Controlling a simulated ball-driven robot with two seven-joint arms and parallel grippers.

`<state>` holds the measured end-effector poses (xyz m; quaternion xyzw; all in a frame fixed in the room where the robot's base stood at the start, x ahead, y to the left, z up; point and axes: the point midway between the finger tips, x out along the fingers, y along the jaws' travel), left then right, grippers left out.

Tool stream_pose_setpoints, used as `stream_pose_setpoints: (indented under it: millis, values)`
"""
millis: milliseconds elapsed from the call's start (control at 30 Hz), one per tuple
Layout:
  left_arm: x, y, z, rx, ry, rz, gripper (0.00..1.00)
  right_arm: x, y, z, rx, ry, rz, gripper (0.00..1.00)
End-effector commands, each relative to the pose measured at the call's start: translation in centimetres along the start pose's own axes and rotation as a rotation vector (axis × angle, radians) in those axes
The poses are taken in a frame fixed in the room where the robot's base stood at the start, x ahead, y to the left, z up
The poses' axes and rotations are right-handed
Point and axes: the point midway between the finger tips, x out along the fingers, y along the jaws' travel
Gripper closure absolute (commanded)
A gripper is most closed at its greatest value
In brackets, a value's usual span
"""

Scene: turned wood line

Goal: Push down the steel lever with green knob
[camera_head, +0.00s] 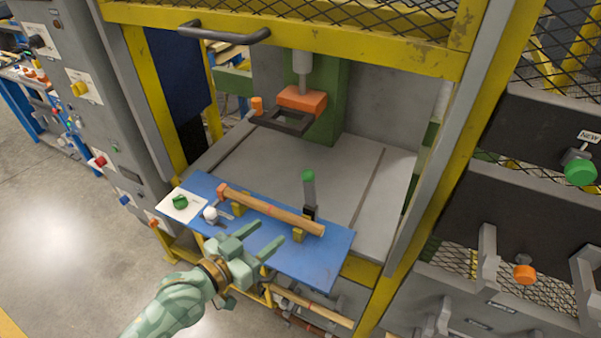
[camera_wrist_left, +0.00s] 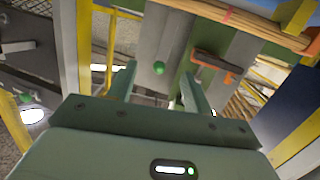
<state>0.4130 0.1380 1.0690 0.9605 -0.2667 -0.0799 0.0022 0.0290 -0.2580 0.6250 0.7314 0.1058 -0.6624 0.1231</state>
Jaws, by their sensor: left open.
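A grey upright lever (camera_head: 309,193) with a green knob (camera_head: 308,176) on top rises from a dark base behind the blue bench plate. My left gripper (camera_head: 275,236) is open and empty, in front of the wooden bar and to the lower left of the lever, apart from it. In the left wrist view a round green knob (camera_wrist_left: 159,68) shows between the two open fingers, some way beyond them; I cannot tell for sure that it is the same knob. My right gripper is not in view.
A wooden bar (camera_head: 270,210) lies on yellow supports across the blue plate (camera_head: 325,262). A green button (camera_head: 180,202) and a white-knobbed lever (camera_head: 211,214) sit at its left. An orange press block (camera_head: 302,98) hangs behind. Yellow posts stand on both sides.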

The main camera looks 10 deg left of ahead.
Motion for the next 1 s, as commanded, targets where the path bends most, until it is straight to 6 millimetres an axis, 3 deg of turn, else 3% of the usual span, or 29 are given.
stream_pose_setpoints:
  millis: [133, 333, 800, 1000]
  values:
    - [0.4, -0.6, -3.4, -0.084, 0.125, 0.013, 0.49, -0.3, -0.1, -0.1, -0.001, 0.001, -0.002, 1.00]
    - [2.1, -0.9, -4.4, -0.111, 0.159, 0.011, 0.49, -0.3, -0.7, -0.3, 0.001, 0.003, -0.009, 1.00]
    - [13.2, -0.8, -6.0, -0.110, 0.156, 0.012, 0.49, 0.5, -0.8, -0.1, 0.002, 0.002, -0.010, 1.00]
    - [15.8, -0.8, -6.3, -0.108, 0.153, 0.012, 0.49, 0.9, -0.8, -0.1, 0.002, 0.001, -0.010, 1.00]
